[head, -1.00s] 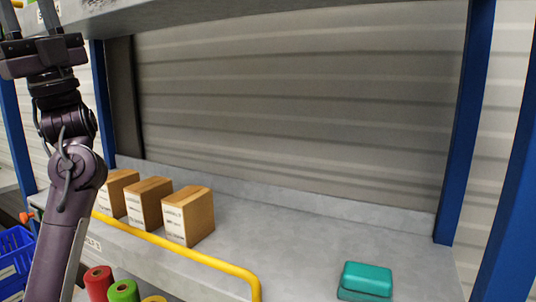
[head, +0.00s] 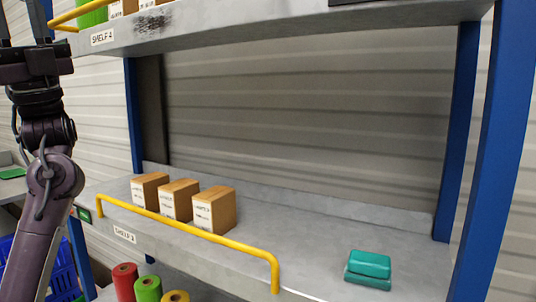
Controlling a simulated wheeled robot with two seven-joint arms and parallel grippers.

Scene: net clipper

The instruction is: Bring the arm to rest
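My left arm rises along the left edge of the head view. Its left gripper (head: 22,20) points up at the top left, with its two fingers spread apart and cut off by the top of the picture. Nothing shows between the visible parts of the fingers. It is in front of and to the left of the shelf rack, apart from the items on it. My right arm and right gripper are not in view.
The lower shelf (head: 310,233) holds several brown boxes (head: 214,210), a teal case (head: 369,265) and a yellow rail (head: 190,228). An upper shelf (head: 250,32) and blue posts (head: 460,130) frame it. Coloured rolls (head: 148,289) lie below; a blue crate (head: 62,275) stands at lower left.

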